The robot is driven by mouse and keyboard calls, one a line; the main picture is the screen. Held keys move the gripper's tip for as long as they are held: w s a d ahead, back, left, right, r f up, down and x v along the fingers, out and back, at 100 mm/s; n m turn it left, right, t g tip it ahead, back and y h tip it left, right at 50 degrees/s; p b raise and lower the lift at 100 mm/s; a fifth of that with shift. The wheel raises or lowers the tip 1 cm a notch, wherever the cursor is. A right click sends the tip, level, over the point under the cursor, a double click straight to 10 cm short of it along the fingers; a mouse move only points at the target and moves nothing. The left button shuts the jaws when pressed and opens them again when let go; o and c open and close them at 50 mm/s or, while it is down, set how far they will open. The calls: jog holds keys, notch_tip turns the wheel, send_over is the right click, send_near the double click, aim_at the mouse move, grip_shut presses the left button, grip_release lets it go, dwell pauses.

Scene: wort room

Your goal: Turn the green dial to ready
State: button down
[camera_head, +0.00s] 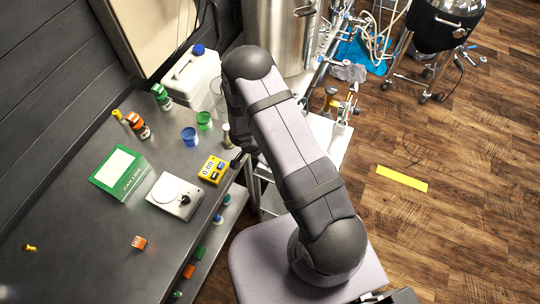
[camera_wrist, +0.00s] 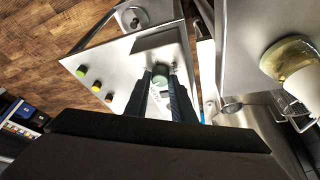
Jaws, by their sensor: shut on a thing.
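In the head view my arm hides the gripper and the dial.
Green, yellow and reddish buttons (camera_wrist: 84,84) are left of the dial. A pale cup-like vessel (camera_wrist: 302,88) is at right. In the head view, the dark bench (camera_head: 75,255) holds a green box (camera_head: 121,172), a scale (camera_head: 176,194) and a yellow timer (camera_head: 213,169).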

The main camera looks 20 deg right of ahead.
jog(key=shift+w+m+g, duration=0.2)
jog(key=shift+m+g, duration=0.4)
jog(key=shift+m, duration=1.2)
jog(key=c, duration=1.5)
grip_release()
jog(key=shift+c, duration=0.2)
jog(key=shift+a+r, duration=0.1)
jog(key=b+v, duration=0.2)
jog(key=v, duration=0.5)
